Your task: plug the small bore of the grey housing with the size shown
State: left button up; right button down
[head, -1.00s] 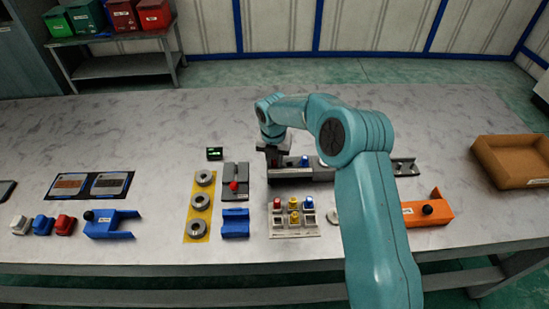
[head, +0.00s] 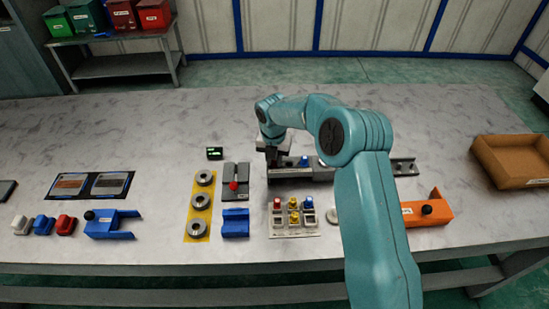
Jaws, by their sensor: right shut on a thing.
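The grey housing (head: 290,173) lies on the table in the middle, partly behind my right arm. A blue plug (head: 304,161) stands in its top. My right gripper (head: 271,160) points down at the housing's left end, shut on a small part. The jaws and the dark housing hide that part, and I cannot tell its colour or whether it is in a bore. The plug tray (head: 293,235) in front holds red (head: 277,203), yellow (head: 293,204) and blue (head: 308,202) plugs, among others. A small display (head: 215,153) with green marks stands to the left. My left gripper is out of view.
Left of the housing are a grey block with a red knob (head: 233,186), a blue cradle (head: 235,223) and a yellow strip (head: 192,237) with metal rings. An orange bracket (head: 424,212) and a brown box (head: 515,160) are on the right. The back of the table is clear.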

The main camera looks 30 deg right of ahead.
jog(key=c, duration=0.9)
grip_release()
jog(key=shift+c, duration=0.2)
jog(key=shift+r+p, duration=2.75)
jog(key=shift+r, duration=0.8)
jog(key=shift+s+f, duration=0.1)
